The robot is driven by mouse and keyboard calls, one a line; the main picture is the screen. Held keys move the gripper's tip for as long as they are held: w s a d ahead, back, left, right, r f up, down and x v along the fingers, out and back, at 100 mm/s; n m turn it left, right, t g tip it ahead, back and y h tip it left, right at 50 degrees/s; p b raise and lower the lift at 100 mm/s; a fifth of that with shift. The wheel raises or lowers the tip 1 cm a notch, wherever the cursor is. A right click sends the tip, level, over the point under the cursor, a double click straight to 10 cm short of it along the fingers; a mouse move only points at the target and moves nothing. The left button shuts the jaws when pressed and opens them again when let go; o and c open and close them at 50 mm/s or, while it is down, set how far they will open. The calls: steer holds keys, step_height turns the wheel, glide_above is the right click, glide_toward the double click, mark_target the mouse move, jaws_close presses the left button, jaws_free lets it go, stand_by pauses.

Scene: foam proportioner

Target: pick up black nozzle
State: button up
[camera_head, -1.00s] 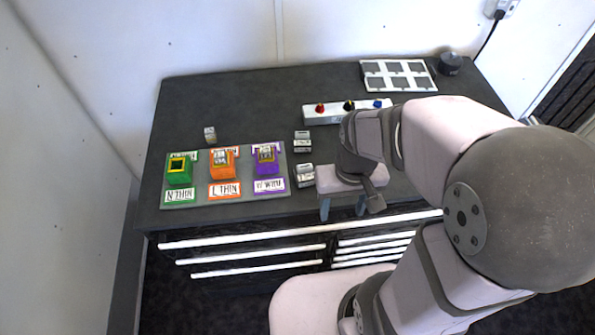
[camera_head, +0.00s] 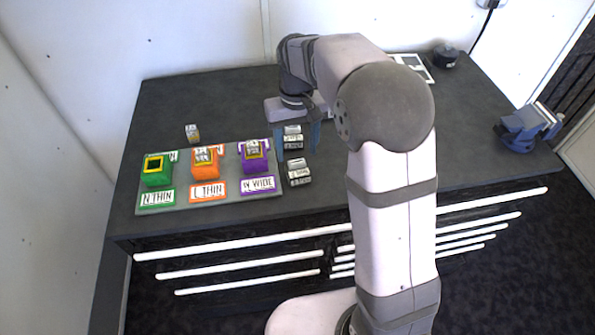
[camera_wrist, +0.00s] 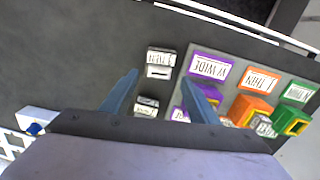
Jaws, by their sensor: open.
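My gripper (camera_head: 298,150) is open and empty, with its blue fingers pointing down over the small grey-and-white blocks right of the labelled board. In the wrist view its fingers (camera_wrist: 163,76) spread on either side of a labelled block (camera_wrist: 160,62) and a second block (camera_wrist: 147,105); I cannot tell how high above them. No black nozzle shows clearly now. The white rack that held red, black and blue pieces is hidden behind my arm in the head view. In the wrist view only its end with a blue piece (camera_wrist: 36,129) shows, at the left.
A grey board (camera_head: 228,198) carries green (camera_head: 158,178), orange (camera_head: 206,170) and purple (camera_head: 262,165) holders. A small block (camera_head: 192,134) stands behind it. A blue vise (camera_head: 528,128) is at the right, a black cylinder (camera_head: 445,57) at the back right beside a white grid tray (camera_head: 424,73).

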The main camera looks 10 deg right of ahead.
mark_target(298, 163)
steer(key=shift+f+p, duration=0.3)
steer(key=shift+f, duration=0.7)
steer(key=shift+s+d+f+p, duration=0.1)
steer(key=shift+s+f+p, duration=0.15)
steer(key=shift+f+p, duration=0.9)
steer(key=shift+f, duration=1.45)
steer(key=c, duration=0.9)
